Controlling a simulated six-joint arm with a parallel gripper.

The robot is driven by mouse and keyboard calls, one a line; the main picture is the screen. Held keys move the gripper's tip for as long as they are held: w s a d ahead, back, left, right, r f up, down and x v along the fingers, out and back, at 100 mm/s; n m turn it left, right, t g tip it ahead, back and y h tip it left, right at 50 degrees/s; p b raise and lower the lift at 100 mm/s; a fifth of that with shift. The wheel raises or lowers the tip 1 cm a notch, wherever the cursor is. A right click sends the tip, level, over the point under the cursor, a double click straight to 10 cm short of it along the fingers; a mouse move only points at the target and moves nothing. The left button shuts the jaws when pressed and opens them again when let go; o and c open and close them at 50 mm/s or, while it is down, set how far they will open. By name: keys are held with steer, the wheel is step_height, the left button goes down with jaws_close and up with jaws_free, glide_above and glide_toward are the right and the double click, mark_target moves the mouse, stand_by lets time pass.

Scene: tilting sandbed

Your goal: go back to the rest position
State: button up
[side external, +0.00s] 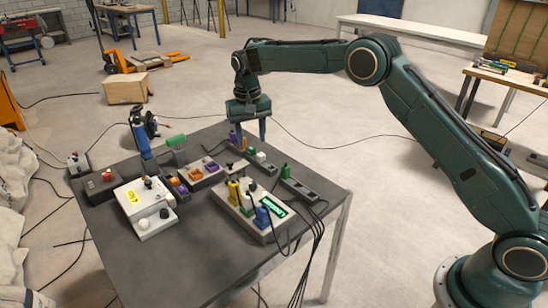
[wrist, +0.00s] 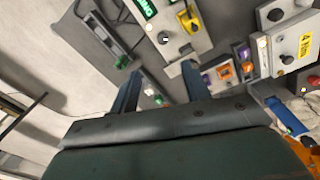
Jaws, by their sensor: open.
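My gripper (side external: 251,128) points down above the far part of the dark table (side external: 170,250) in the side external view. Its two fingers stand apart with nothing seen between them. In the wrist view my gripper (wrist: 160,80) also shows open, its two blue-grey fingers reaching over the table's edge and a small board with a white and a green knob. How far the fingertips are above the board is hard to tell.
Black cables hang off the near right edge. Open floor lies behind the table.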

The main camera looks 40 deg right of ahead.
steer(key=s+d+r+n+t, duration=0.2)
steer(key=s+d+r+t, duration=0.1)
steer(key=s+r, duration=1.6)
steer(key=s+f+n+t, duration=0.1)
steer(key=s+f, duration=0.1)
steer(key=s, duration=1)
steer(key=s+d+f+n+t, duration=0.1)
steer(key=s+f, duration=0.1)
steer(key=s, duration=1)
steer(key=shift+s+d+f+t, duration=0.2)
steer(key=shift+d+t, duration=0.05)
steer(key=shift+t, duration=0.05)
